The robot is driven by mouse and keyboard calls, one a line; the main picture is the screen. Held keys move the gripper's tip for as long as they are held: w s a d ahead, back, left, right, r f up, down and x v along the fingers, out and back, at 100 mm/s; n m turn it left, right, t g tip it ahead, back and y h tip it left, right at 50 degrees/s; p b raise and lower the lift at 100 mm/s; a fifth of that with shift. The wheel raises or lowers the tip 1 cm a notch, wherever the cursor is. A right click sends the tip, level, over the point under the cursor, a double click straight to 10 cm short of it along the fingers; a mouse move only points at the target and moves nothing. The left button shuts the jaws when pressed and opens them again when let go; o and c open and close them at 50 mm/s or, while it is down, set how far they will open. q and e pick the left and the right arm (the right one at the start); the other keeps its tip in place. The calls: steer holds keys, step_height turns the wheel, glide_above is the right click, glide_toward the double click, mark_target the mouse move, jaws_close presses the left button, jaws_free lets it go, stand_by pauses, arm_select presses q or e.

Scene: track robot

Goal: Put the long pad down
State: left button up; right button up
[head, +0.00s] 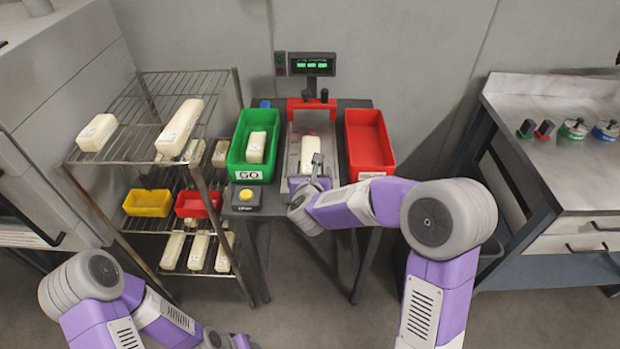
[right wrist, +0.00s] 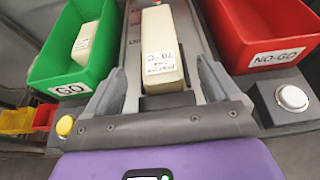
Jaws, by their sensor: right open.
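The long pad (head: 310,152) is a cream block lying lengthwise in the grey channel of the measuring fixture (head: 292,140). In the right wrist view the pad (right wrist: 158,30) has a printed label on its near end. My right gripper (head: 315,168) is at the near end of the fixture. Its two grey fingers (right wrist: 164,82) are open, one on each side of the pad's near end, with gaps showing.
A green GO bin (head: 236,165) holding one pad stands left of the fixture, and a red NO-GO bin (head: 369,143) right. A yellow button (head: 245,195) sits in front of the green bin. A wire rack (head: 140,135) with several pads stands left.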

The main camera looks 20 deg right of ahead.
arm_select(q)
steer(key=shift+r, duration=0.25)
arm_select(e)
steer(key=shift+v, duration=2.4)
